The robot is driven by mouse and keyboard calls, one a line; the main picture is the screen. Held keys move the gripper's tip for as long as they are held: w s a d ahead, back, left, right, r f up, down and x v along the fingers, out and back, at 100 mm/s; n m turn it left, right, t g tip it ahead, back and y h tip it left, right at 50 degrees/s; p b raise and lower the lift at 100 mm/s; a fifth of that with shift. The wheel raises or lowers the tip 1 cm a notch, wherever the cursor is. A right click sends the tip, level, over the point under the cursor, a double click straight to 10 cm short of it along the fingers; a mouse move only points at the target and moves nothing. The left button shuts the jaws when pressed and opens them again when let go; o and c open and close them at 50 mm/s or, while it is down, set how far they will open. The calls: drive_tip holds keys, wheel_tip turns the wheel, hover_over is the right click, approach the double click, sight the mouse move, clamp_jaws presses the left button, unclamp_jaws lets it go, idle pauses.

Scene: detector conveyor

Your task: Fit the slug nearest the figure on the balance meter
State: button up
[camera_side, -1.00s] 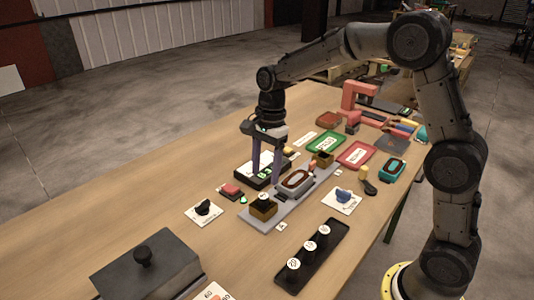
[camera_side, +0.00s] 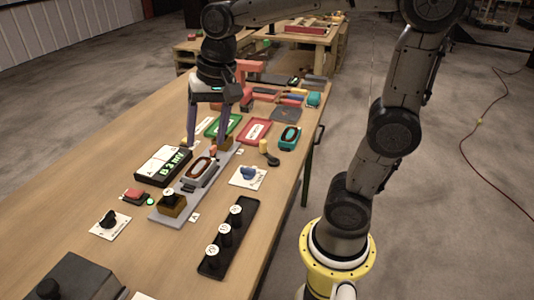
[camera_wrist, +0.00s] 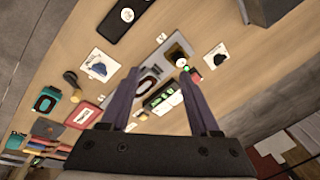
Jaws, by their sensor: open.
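The balance meter (camera_side: 163,165) is a dark box with a lit green display, which seems to read about 8.3 mV; it also shows in the wrist view (camera_wrist: 164,101). Three black slugs (camera_side: 212,257), (camera_side: 225,236), (camera_side: 236,216) with white numbered tops stand upright in a black tray (camera_side: 244,228); the numbers are too small to read surely. Another white-topped slug (camera_side: 169,192) sits in the near brass cup (camera_side: 172,207) on the grey track. The far brass cup (camera_side: 224,144) is partly behind a finger. My gripper (camera_side: 207,140) is open and empty above the track's far end.
An oval coil (camera_side: 201,167) stands mid-track between the cups. A red button (camera_side: 134,194), a black knob (camera_side: 109,219) and a blue knob (camera_side: 248,174) flank the track. Green and red trays (camera_side: 256,132) and hand tools lie beyond. Bare table runs along the left.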

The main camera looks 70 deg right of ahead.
drive_tip(key=s+f+n+t, duration=0.2)
drive_tip(key=s+f+n, duration=0.1)
drive_tip(key=s+n, duration=0.6)
drive_tip(key=shift+s+d+n+t+h, duration=0.3)
drive_tip(key=shift+s+d+t, duration=0.1)
drive_tip(key=shift+s, duration=1.65)
